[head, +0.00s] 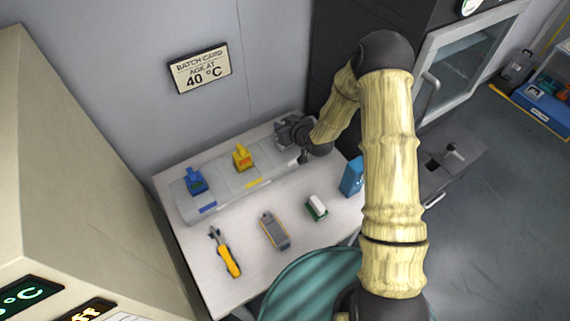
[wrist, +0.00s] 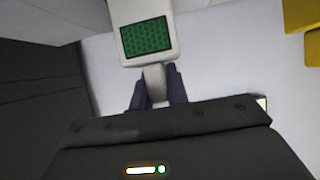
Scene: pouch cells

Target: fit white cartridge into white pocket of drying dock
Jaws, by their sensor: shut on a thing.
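My gripper (head: 299,138) is over the right end of the pale grey drying dock (head: 222,186) in the head view. In the wrist view, its two dark fingers (wrist: 158,90) are shut on the narrow stem of the white cartridge (wrist: 126,54), which has a green honeycomb-patterned window. The gripper and arm hide the cartridge and the white pocket in the head view. I cannot tell whether the cartridge is in the pocket or above it. A blue cartridge (head: 196,182) stands at the dock's left, and a yellow cartridge (head: 242,158) stands at its middle.
On the white table (head: 199,251), in front of the dock, lie a yellow-handled tool (head: 228,258), a grey-and-yellow device (head: 273,230) and a green-and-white block (head: 317,207). A blue box (head: 352,176) stands at the right. A wall rises behind, with a dark cabinet (head: 330,50) right.

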